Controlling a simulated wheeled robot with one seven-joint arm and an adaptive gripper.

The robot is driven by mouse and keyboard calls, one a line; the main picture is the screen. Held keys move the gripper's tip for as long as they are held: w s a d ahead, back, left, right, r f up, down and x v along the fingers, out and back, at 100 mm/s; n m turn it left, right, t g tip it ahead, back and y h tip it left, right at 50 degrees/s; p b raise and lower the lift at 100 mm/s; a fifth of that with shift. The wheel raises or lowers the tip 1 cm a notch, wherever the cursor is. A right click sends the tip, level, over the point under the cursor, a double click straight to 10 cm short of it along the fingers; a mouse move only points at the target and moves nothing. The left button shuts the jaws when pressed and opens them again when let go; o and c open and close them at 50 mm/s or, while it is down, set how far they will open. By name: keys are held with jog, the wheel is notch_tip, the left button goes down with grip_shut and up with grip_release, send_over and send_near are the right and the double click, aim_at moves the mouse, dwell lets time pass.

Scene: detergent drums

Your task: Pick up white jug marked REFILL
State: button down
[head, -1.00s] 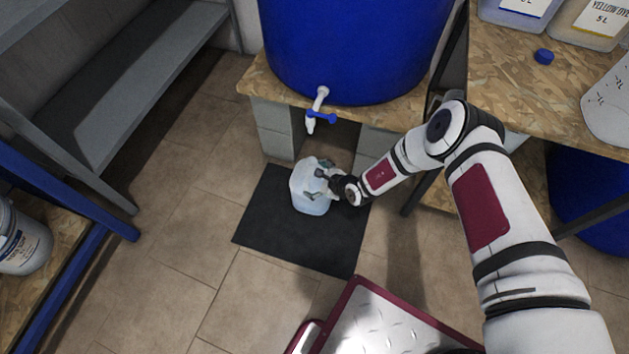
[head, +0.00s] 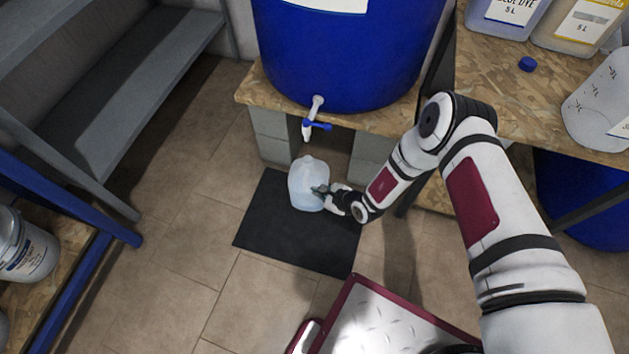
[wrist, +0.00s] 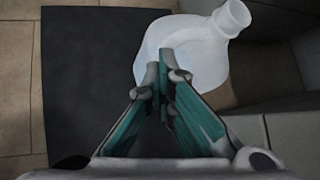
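A translucent white jug (head: 305,183) stands on or just over the black mat (head: 285,245), below the blue drum's tap. No REFILL marking can be read on it. My gripper (head: 322,190) is at the jug's right side, with its fingers drawn together. In the wrist view the jug (wrist: 205,55) lies just beyond the fingertips, its open neck at upper right. The green-padded fingers of my gripper (wrist: 164,72) nearly meet at the jug's near side, seemingly on its handle. The handle between them is mostly hidden.
A large blue drum (head: 345,50) with a white and blue tap (head: 314,120) stands on a chipboard bench (head: 250,92) over grey blocks (head: 268,135). A grey shelf (head: 150,100) is at left. Tiled floor (head: 190,240) lies clear left of the mat.

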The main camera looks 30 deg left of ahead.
jog(key=s+d+p, duration=0.2)
jog(key=s+d, duration=0.4)
jog(key=d, duration=0.2)
jog(key=shift+s+r+p, duration=0.2)
jog(key=shift+r+p, duration=0.2)
jog(key=shift+r, duration=0.05)
jog(key=shift+c, duration=2.4)
grip_release()
